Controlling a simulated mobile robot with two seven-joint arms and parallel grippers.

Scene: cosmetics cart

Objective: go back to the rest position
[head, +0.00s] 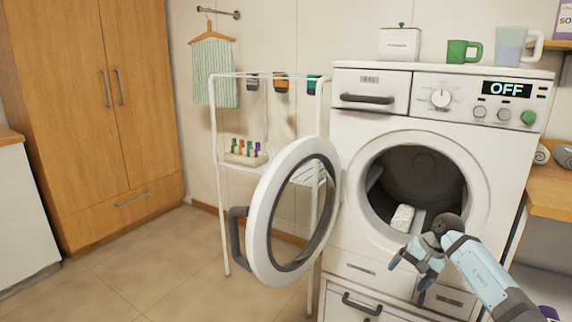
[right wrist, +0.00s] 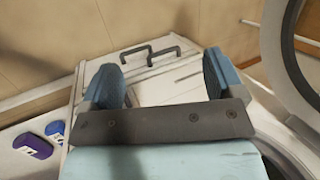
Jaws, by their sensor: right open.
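My right gripper (head: 408,274) is in front of the washing machine (head: 350,240), below and in front of its round opening. Its two blue fingers stand apart with nothing between them, as the right wrist view (right wrist: 163,82) also shows. My left gripper is not in view. The washer door (head: 262,225) is swung wide open to the left. A pale, patterned item (head: 402,217) lies in the drum's lower front; I cannot tell what it is.
A white rack (head: 220,190) stands behind the door, with small bottles (head: 246,148) on its shelf. A wooden counter (head: 552,190) is at the right. A green mug (head: 463,51) and a white box (head: 400,43) stand on the washer. The floor (head: 150,270) at left is clear.

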